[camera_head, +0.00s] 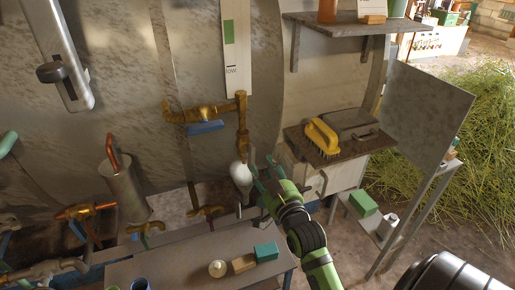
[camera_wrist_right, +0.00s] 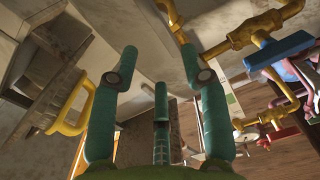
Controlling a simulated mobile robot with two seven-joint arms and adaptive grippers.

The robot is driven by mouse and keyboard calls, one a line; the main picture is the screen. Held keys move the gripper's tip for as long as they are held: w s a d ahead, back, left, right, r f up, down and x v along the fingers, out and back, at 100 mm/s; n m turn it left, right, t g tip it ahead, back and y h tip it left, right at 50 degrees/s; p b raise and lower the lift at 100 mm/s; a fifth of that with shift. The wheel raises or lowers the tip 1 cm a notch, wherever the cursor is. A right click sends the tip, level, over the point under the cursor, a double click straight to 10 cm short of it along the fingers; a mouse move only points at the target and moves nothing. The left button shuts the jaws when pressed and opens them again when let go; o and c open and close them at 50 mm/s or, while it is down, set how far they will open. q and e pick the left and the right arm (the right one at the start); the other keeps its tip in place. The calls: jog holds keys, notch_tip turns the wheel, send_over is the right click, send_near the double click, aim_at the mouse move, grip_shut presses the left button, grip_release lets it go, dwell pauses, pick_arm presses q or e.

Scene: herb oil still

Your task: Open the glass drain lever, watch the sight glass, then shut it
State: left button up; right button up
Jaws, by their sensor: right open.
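In the head view a brass valve pipe (camera_head: 200,113) with a blue lever (camera_head: 206,128) is fixed to the metal still wall. The lever lies roughly level; I cannot tell whether the valve is open. A whitish bulb (camera_head: 240,174), perhaps the sight glass, sits under the brass downpipe. My right gripper (camera_head: 262,170) is open beside the bulb, on its right, with no clear contact. In the right wrist view the open fingers (camera_wrist_right: 158,72) hold nothing. The blue lever (camera_wrist_right: 282,50) and brass pipe (camera_wrist_right: 228,46) show to their right. My left gripper is not seen.
A yellow brush (camera_head: 323,137) lies on a wall shelf (camera_head: 352,150) right of the gripper. A gauge strip marked "low" (camera_head: 231,45) is above the valve. A low bench (camera_head: 170,273) with small blocks stands below. Another brass valve (camera_head: 205,211) is lower left.

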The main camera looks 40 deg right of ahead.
aim_at(254, 156)
jog(key=x, duration=0.5)
jog(key=shift+w+a+p, duration=0.25)
jog(key=shift+p, duration=0.1)
jog(key=shift+w+d, duration=0.2)
jog(key=shift+w, duration=0.35)
grip_shut()
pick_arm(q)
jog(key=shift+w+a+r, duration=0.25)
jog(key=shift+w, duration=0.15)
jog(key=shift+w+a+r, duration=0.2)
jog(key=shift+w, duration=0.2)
